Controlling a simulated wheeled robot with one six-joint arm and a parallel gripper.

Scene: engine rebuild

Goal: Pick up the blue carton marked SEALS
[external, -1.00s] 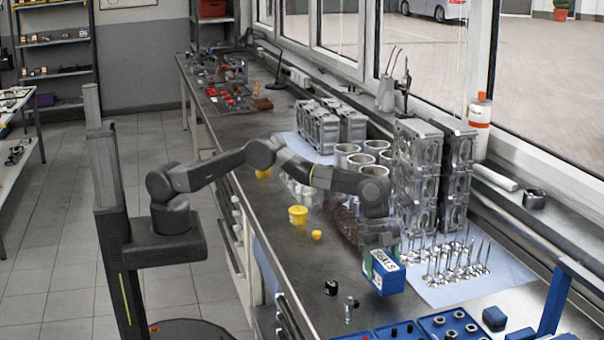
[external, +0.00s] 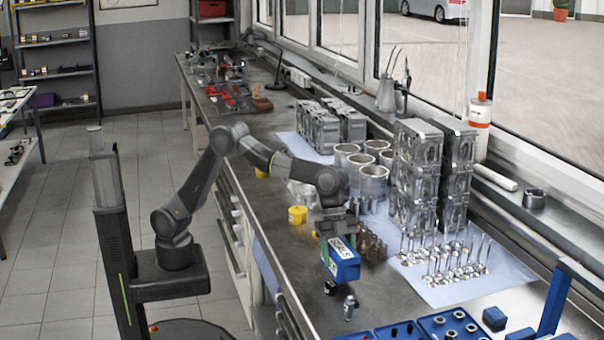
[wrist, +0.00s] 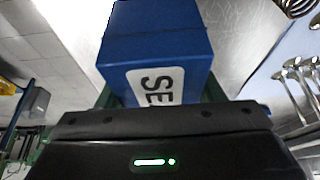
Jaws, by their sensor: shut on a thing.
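The blue carton (external: 345,266) has a white label marked SEALS. My gripper (external: 336,244) is shut on it and holds it over the workbench near the front edge. The carton hangs tilted below the gripper, and it appears to be clear of the bench top. In the wrist view the blue carton (wrist: 165,45) fills the top middle, with part of its label, "SE", showing. The gripper body hides the rest of the label. The fingers are mostly hidden behind the gripper body and the carton.
Engine valves (external: 450,255) stand upright on a pale blue sheet to the right. Brown springs (external: 371,246) stand just behind the carton. A small black part (external: 330,287) and a metal part (external: 350,307) are close below it. Blue trays (external: 450,325) lie at the front. Yellow pots (external: 298,215) stand left.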

